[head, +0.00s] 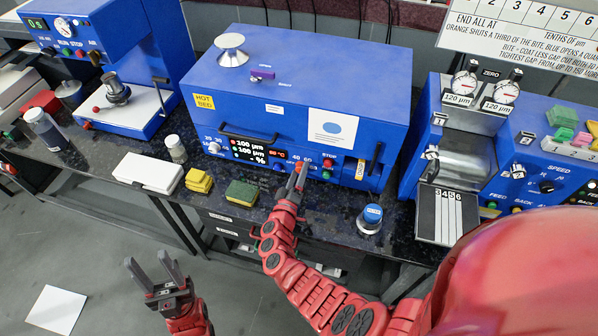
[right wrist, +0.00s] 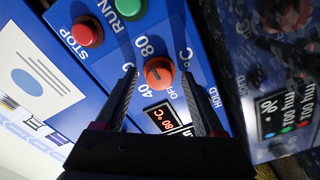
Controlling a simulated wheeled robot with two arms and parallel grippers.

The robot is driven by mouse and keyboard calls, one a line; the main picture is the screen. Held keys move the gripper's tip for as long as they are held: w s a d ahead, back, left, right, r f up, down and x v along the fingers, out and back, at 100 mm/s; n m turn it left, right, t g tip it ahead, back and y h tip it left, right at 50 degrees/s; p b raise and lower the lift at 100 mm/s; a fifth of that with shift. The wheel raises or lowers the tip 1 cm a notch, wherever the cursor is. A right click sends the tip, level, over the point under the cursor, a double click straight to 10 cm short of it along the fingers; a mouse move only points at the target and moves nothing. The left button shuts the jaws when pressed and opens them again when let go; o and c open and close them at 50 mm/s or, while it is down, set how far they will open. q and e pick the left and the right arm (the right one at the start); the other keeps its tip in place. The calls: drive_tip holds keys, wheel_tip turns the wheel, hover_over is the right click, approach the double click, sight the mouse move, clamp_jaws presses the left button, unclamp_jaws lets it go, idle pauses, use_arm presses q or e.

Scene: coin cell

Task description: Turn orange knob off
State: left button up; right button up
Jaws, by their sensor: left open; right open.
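The orange knob (right wrist: 158,73) is on the blue machine's front panel, with the labels 40, 80 and OFF around it. In the right wrist view it appears between the fingertips of my right gripper (right wrist: 158,78), which is open. I cannot tell whether the fingers touch it, and its exact pointer direction is unclear. In the head view my right gripper (head: 298,178) is in front of the panel and largely hides the knob. A red display (right wrist: 164,117) beside the knob reads 80 °C. My left gripper (head: 150,264) is open and empty above the floor.
Red STOP (right wrist: 87,32) and green RUN (right wrist: 130,8) buttons are close to the knob. A green-yellow sponge (head: 241,193), yellow pads (head: 199,180) and a blue-topped jar (head: 371,216) stand on the dark counter (head: 325,213) below. Other blue machines stand on both sides.

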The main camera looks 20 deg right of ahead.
drive_tip(key=shift+w+d, duration=0.1)
clamp_jaws()
idle(0.4)
drive_tip(key=shift+f, duration=0.1)
